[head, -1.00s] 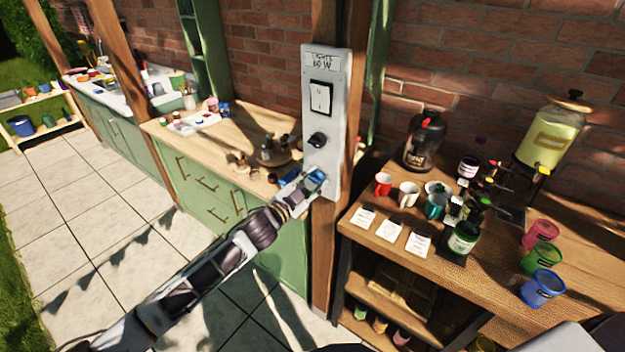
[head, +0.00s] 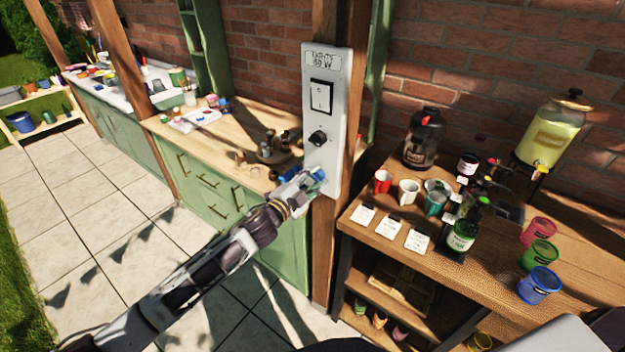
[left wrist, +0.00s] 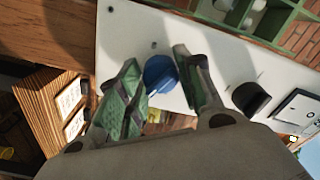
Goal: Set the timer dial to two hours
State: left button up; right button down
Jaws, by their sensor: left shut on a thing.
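A white panel (head: 336,185) is fixed upright on a wooden post. It carries a rocker switch (head: 321,95), a black knob (head: 318,138) and, low down, a blue dial (head: 319,174). My left gripper (head: 312,181) is at the blue dial and partly hides it. In the left wrist view the blue dial (left wrist: 160,73) sits between the two fingers of my left gripper (left wrist: 160,80), which is shut on it. The black knob (left wrist: 250,97) is beside the right finger there. I cannot read any dial marks. My right gripper is not in view.
To the right, a wooden table (head: 380,241) holds mugs, cards, a dark bottle (head: 463,230) and a drink dispenser (head: 552,133). To the left, a wooden counter (head: 170,133) holds small pots. The paved floor (head: 100,205) is clear.

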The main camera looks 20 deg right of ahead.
pick_arm(q)
jog(key=o, duration=1)
jog(key=shift+v, duration=6)
